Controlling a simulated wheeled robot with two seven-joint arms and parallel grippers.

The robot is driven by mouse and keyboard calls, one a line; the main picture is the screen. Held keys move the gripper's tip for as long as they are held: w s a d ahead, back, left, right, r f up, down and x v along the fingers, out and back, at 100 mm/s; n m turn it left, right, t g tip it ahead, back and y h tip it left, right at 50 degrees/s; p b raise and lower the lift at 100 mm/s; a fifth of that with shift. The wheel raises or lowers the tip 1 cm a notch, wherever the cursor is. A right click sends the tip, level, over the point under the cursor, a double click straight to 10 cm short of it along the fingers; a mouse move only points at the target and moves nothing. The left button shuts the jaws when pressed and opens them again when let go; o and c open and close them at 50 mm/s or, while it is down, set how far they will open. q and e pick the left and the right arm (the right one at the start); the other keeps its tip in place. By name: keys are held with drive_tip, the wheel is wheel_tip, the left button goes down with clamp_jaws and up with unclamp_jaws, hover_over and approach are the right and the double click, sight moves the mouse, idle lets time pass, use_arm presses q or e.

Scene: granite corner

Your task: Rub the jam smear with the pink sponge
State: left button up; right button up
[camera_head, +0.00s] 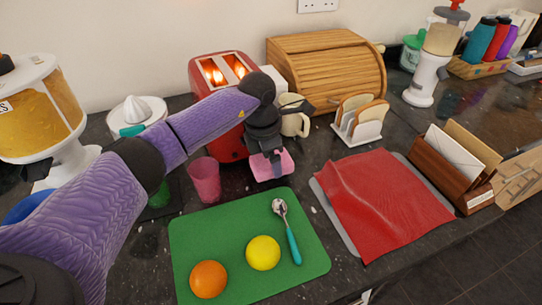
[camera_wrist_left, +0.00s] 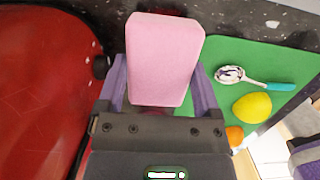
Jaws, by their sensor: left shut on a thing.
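My left gripper (camera_head: 268,154) is shut on the pink sponge (camera_head: 284,163), just in front of the red toaster. In the left wrist view the sponge (camera_wrist_left: 163,60) sticks out between the two purple fingers (camera_wrist_left: 160,88). The sponge is low over the dark counter; I cannot tell whether it touches it. The jam smear is not clear in the head view. In the left wrist view a dark red patch (camera_wrist_left: 178,13) shows at the sponge's far edge; it may be the smear, mostly hidden by the sponge. My right gripper is not in view.
The red toaster (camera_head: 203,78) stands right behind the gripper. A pink cup (camera_head: 205,180) is close to its left. A green mat (camera_head: 190,235) in front holds an orange, a lemon and a scoop. A red cloth (camera_head: 385,200) lies to the right.

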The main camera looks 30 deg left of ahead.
sight(286, 155)
use_arm(q)
drive_tip(key=shift+f+b, duration=0.3)
drive_tip(key=shift+f, duration=0.15)
drive_tip(key=shift+w+d+f+b, duration=0.1)
drive_tip(key=shift+w+d+b, duration=0.95)
drive_tip(key=shift+w+b, duration=0.15)
drive_tip(key=shift+w+d, duration=0.25)
drive_tip(key=shift+w, duration=0.05)
drive_tip(key=shift+s+a+r, duration=0.15)
drive_tip(key=shift+r, duration=0.1)
drive_tip(key=s+a+p, duration=0.2)
drive_tip(key=p, duration=0.1)
drive_tip(key=shift+s, duration=0.15)
drive_tip(key=shift+s+a+f, duration=0.15)
drive_tip(key=shift+s+f, duration=0.05)
drive_tip(key=shift+f, duration=0.1)
wheel_tip(286, 155, up, 6)
drive_tip(key=p, duration=0.4)
